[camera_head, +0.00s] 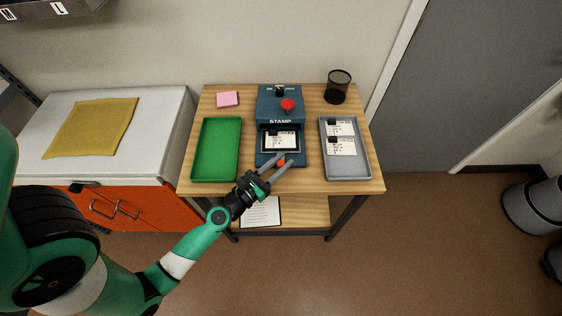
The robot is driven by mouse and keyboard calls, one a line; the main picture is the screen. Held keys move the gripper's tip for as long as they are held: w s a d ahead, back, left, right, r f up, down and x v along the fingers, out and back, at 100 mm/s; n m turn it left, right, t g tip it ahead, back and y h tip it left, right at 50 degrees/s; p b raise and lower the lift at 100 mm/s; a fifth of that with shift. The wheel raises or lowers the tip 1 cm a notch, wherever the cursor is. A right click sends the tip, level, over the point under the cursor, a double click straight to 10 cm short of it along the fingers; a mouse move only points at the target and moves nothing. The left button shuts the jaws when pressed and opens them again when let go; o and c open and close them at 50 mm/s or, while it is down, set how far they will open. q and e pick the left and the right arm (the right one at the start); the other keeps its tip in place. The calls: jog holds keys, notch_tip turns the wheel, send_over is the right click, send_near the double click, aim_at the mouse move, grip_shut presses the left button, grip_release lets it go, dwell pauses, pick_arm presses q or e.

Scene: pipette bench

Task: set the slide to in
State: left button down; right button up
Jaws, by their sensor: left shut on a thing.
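The blue stamp machine (279,104) stands at the middle of the wooden table, with a red knob (288,104) on top and a "STAMP" label. In front of its label is the dark-framed slide (262,146), with a white card (280,142) lying in it in plain view. A small red handle (281,163) shows at the slide's front. My left gripper (280,161) reaches in from the lower left and is shut on this red handle, one finger on each side. My right gripper is not in view.
An empty green tray (205,150) is left of the machine. A grey tray (363,163) with printed cards is at its right. A pink pad (228,99) and a black mesh cup (338,88) stand behind. The table's front edge is bare to the right.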

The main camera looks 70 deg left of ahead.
pick_arm(q)
jog(key=shift+a, duration=0.1)
jog(key=a, duration=0.1)
jog(key=w+a, duration=0.1)
jog(key=a, duration=0.1)
jog(key=shift+w+a, duration=0.3)
jog(key=shift+d, duration=0.1)
jog(key=c, duration=0.6)
grip_release()
jog(key=shift+s, duration=0.15)
jog(key=b+v, duration=0.2)
jog(key=v, duration=0.9)
jog(key=shift+f+b, duration=0.15)
jog(key=shift+b, duration=0.25)
jog(key=shift+s+d, duration=0.1)
jog(key=shift+s, duration=0.1)
